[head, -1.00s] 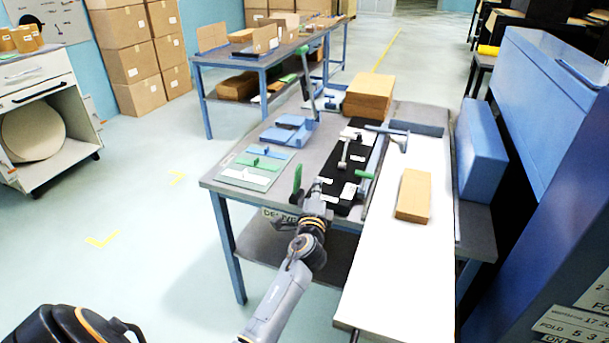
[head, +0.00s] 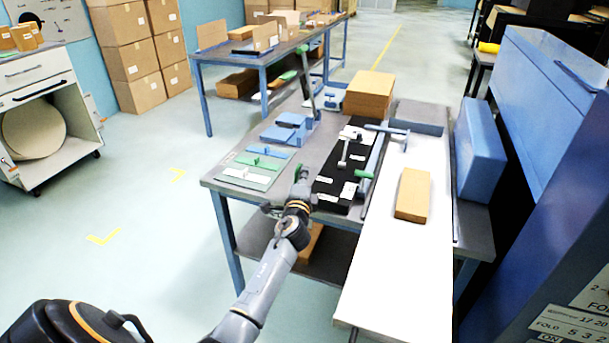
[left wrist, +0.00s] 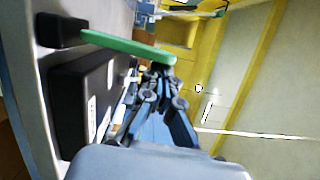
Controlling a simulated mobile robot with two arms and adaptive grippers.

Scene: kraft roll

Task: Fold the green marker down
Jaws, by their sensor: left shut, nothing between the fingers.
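The green marker (head: 297,171) stands at the near left corner of the black board with white labels (head: 332,186), partly hidden by my gripper. In the left wrist view the green marker (left wrist: 130,47) is a long flat bar standing out from a black block (left wrist: 60,31), away from the table top. My left gripper (head: 299,184) is shut and empty. In the left wrist view its fingertips (left wrist: 160,72) are close beside the marker's free end; I cannot tell whether they touch. My right gripper is not in view.
A short green handle (head: 363,174) sits at the board's right side. Left of the board lie flat green and white plates (head: 262,162) and blue blocks (head: 288,130). A white panel (head: 400,260) with a brown box (head: 413,194) is at the right. Brown boxes (head: 369,93) stand behind.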

